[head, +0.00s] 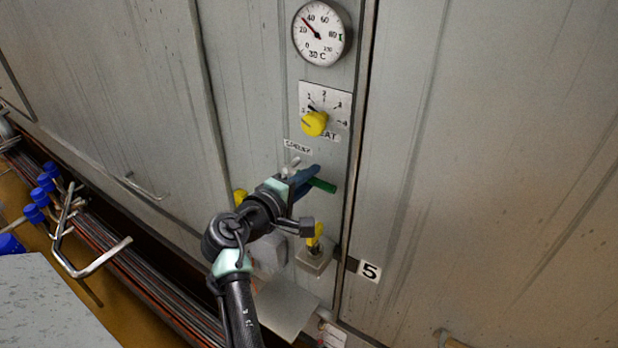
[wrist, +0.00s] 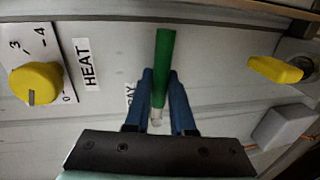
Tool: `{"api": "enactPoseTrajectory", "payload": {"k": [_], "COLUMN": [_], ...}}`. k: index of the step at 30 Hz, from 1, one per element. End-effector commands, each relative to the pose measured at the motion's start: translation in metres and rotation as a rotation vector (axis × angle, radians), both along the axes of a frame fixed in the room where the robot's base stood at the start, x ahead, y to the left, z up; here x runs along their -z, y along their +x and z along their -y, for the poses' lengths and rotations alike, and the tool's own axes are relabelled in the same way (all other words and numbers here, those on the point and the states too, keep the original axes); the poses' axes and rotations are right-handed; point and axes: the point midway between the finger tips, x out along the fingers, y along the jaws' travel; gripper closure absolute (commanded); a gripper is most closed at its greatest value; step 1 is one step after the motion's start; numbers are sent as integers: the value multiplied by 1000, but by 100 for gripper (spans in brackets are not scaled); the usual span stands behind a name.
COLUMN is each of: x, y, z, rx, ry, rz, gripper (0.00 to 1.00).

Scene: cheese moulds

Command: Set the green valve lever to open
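The green valve lever (wrist: 164,50) is a straight rod between my gripper's two blue fingers in the wrist view. Its free end sticks out past the fingertips, and a pale valve part (wrist: 155,116) shows at its other end. In the head view the lever (head: 322,185) points right and slightly down from the panel, partly hidden by my fingers. My gripper (wrist: 161,75) has its fingers close on both sides of the lever, with almost no gap showing. In the head view my gripper (head: 307,174) is near the panel. A small label above the valve is partly covered and hard to read.
Above are a yellow HEAT knob (head: 314,123) and a round gauge (head: 319,33). A yellow-handled valve (head: 314,236) sits just below. A number 5 plate (head: 369,271) is at lower right. Bent metal pipes with blue caps (head: 42,180) lie at left.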

Motion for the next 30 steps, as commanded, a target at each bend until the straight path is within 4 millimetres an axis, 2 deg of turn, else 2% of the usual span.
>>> {"api": "enactPoseTrajectory", "payload": {"k": [1, 4, 5, 14, 19, 30], "x": [-1, -1, -1, 0, -1, -11], "y": [0, 0, 0, 0, -9, -60], "z": [0, 0, 0, -1, -8, -44], "rx": [-1, -1, -1, -1, -3, -4], "ry": [0, 0, 0, 2, 1, 2], "rz": [2, 2, 2, 1, 3, 4], "gripper": [69, 51, 48, 48, 48, 48]}}
